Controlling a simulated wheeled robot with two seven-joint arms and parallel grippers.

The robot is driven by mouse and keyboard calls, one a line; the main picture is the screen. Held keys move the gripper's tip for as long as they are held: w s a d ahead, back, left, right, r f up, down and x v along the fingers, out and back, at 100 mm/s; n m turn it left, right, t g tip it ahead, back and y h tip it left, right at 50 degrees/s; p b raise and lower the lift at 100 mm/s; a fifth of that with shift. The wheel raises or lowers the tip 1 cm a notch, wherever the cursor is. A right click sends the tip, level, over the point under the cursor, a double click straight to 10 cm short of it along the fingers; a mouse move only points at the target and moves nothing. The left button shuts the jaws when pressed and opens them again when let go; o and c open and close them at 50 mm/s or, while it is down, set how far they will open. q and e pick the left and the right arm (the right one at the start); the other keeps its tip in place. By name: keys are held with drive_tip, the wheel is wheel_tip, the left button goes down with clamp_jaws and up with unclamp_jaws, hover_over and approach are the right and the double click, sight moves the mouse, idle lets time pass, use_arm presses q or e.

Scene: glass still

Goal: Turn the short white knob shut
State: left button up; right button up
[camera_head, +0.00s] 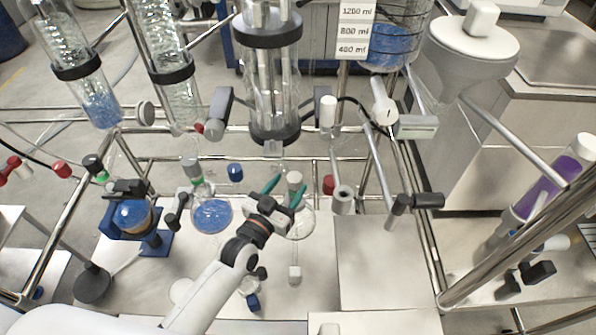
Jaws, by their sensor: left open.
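My left gripper (286,188) reaches in from the lower left, with its two green-tipped fingers spread apart. A short white knob (294,178) shows between and just beyond the fingertips, above a clear round flask (303,222). I cannot tell whether the fingers touch it, and the gripper hides part of the flask. Another white knob (328,110) stands upright at the right of the tall glass column's base (272,122). A small white piece (295,273) is lower, near the tray. I cannot tell how far any knob is turned. My right gripper is out of view.
A flask of blue liquid (211,215) stands left of the gripper, and a blue-filled vessel (132,215) sits in a blue holder further left. Metal frame bars (366,165) and a red cap (328,185) are close on the right. A bare metal plate (380,262) lies at lower right.

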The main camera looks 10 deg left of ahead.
sight(299, 173)
use_arm(q)
drive_tip(key=x, duration=0.5)
drive_tip(key=shift+w+d, duration=0.1)
drive_tip(key=shift+w, duration=0.15)
drive_tip(key=c, duration=1)
drive_tip(key=shift+m+g+h+b, duration=0.4)
drive_tip(key=shift+m+h+b, duration=0.35)
drive_tip(key=shift+h, duration=0.25)
drive_tip(key=shift+s+d, duration=0.1)
